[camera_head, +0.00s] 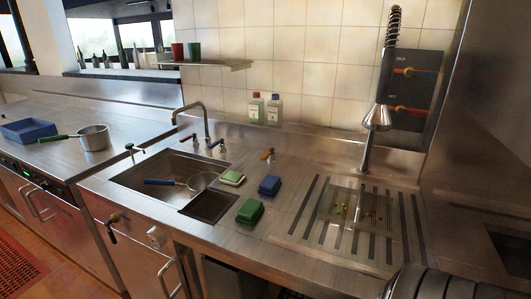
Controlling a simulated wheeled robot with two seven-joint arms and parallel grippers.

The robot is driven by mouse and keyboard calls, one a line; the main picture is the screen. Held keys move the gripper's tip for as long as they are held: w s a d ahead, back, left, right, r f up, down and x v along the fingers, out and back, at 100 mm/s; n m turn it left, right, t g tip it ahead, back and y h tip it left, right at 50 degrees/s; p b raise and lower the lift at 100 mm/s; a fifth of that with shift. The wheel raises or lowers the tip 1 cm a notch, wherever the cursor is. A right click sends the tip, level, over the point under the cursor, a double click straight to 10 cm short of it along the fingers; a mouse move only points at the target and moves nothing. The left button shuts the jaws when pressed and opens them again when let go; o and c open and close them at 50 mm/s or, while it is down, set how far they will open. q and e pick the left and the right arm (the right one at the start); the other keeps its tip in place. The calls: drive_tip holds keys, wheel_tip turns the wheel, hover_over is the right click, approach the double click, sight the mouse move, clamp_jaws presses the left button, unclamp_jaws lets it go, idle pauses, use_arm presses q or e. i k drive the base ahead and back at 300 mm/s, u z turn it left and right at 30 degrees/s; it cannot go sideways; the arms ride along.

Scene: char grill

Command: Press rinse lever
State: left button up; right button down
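A rinse sprayer hangs over the right drainboard, with a coiled spring hose (394,22) at the top and a metal cone-shaped spray head (378,116) below. A lever on the spray head cannot be made out clearly at this size. Behind it on the wall is a dark panel (415,88) with two orange-and-red handles, an upper one (407,71) and a lower one (405,108). Neither of my grippers is in view. A dark ribbed rounded shape, possibly part of me, fills the bottom right corner.
A slotted drainboard (290,226) holds small food scraps. A sink (134,180) with a faucet (205,118) holds a blue-handled strainer (200,181). Sponges (269,185) lie beside it. Two bottles (273,109) stand by the wall. A pot (94,138) and blue tray (28,130) sit left.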

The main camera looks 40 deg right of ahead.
sight(267, 154)
drive_tip(key=z, duration=0.4)
drive_tip(key=i, duration=0.7)
drive_tip(key=z, duration=0.6)
